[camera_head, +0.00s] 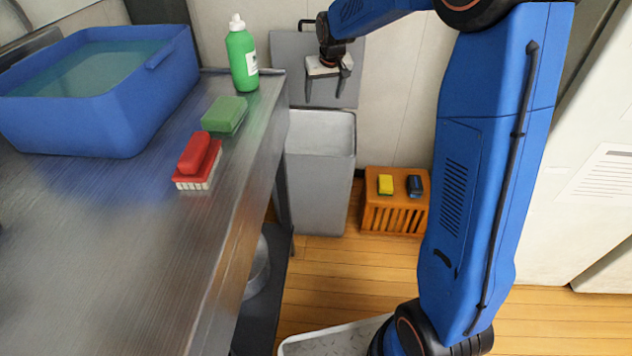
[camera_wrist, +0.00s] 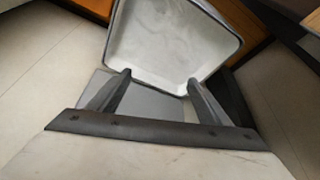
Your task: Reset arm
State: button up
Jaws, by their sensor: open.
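My gripper (camera_head: 325,86) is at the far end of my blue arm in the head view, above the grey bin (camera_head: 318,175). In the wrist view its two dark fingers (camera_wrist: 158,92) are spread apart with nothing between them. The bin's pale inside (camera_wrist: 170,45) shows just beyond the fingertips, and it looks empty. A grey panel (camera_head: 290,70) stands upright against the wall behind the gripper.
A metal counter (camera_head: 120,250) holds a blue water tub (camera_head: 110,125), a green bottle (camera_head: 242,58), a green sponge (camera_head: 224,115) and a red brush (camera_head: 197,160). An orange crate (camera_head: 395,212) with a yellow item (camera_head: 385,184) and a dark item (camera_head: 415,185) stands right of the bin.

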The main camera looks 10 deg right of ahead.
jog(key=s+d+r, duration=0.2)
jog(key=s+r, duration=0.3)
jog(key=s, duration=0.7)
jog(key=s+d+r, duration=0.2)
jog(key=s+r, duration=0.2)
jog(key=s, duration=0.8)
jog(key=s+d+f, duration=0.1)
jog(key=s+f, duration=0.1)
jog(key=s, duration=1)
jog(key=s+d+f, duration=0.1)
jog(key=s+f, duration=0.1)
jog(key=s, duration=1.1)
jog(key=shift+d+f+m, duration=0.2)
jog(key=shift+d+m, duration=0.1)
jog(key=shift+c, duration=0.4)
